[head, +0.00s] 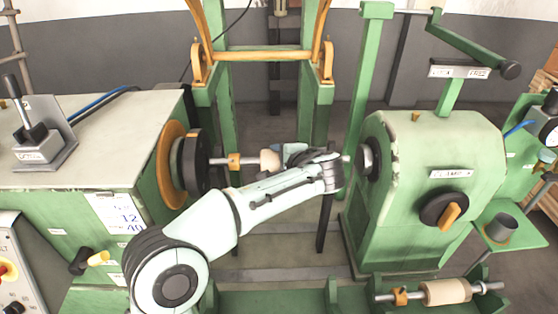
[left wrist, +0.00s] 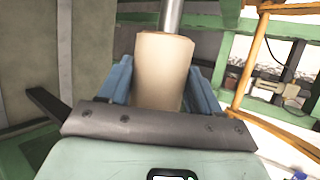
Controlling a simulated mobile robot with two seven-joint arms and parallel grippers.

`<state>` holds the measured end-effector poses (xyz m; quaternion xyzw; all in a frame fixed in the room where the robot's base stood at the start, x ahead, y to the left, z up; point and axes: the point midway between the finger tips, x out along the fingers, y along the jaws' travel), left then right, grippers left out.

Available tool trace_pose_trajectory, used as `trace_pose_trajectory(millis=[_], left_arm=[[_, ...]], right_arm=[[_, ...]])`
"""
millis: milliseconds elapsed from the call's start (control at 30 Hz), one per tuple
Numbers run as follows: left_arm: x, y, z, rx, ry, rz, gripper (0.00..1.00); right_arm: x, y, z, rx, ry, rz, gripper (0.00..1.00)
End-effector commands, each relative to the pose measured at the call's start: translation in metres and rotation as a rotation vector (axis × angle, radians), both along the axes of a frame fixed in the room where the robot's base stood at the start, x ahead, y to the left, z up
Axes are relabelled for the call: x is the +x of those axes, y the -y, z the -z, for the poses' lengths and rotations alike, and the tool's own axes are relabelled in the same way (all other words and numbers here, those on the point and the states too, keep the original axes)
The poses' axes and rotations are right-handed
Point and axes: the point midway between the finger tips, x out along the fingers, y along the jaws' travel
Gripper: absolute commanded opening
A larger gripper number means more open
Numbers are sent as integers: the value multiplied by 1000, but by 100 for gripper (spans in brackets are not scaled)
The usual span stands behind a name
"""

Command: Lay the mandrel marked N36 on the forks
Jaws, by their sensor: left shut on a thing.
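A mandrel (head: 268,161) with a pale cylindrical body, a metal shaft and an orange collar (head: 234,161) lies level between the left spindle head (head: 193,164) and the right tailstock (head: 368,160). My left gripper (head: 294,154) is shut on its pale body, which shows between the blue fingers in the left wrist view (left wrist: 161,72). I cannot tell whether the shaft end touches the spindle head. No N36 mark is readable. A second mandrel (head: 447,291) lies at the lower right. Orange upright brackets (head: 199,62), which may be the forks, stand on green posts at the back. My right gripper is out of view.
A green cabinet (head: 85,135) with a lever stands on the left. The green tailstock housing (head: 430,190) with a black knob stands on the right. A green frame runs along the bottom front. Open floor (head: 270,245) shows between the machine halves.

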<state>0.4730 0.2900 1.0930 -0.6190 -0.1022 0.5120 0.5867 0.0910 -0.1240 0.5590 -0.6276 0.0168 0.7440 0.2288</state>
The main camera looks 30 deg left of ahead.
Motion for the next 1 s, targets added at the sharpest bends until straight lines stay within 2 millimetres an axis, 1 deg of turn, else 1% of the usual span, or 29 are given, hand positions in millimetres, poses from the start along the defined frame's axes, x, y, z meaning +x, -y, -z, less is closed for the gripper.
trace_pose_trajectory(millis=[167, 900, 933, 967, 1000], left_arm=[[-1, 0, -2, 1, 4, 0, 6], [-1, 0, 6, 0, 2, -1, 6], [-1, 0, 6, 0, 2, -1, 67], [-1, 0, 6, 0, 2, -1, 76], [-1, 0, 6, 0, 1, 0, 89]], right_arm=[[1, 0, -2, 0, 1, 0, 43], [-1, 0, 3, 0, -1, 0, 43], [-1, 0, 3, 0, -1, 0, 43], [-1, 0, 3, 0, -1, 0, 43], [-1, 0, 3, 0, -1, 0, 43]])
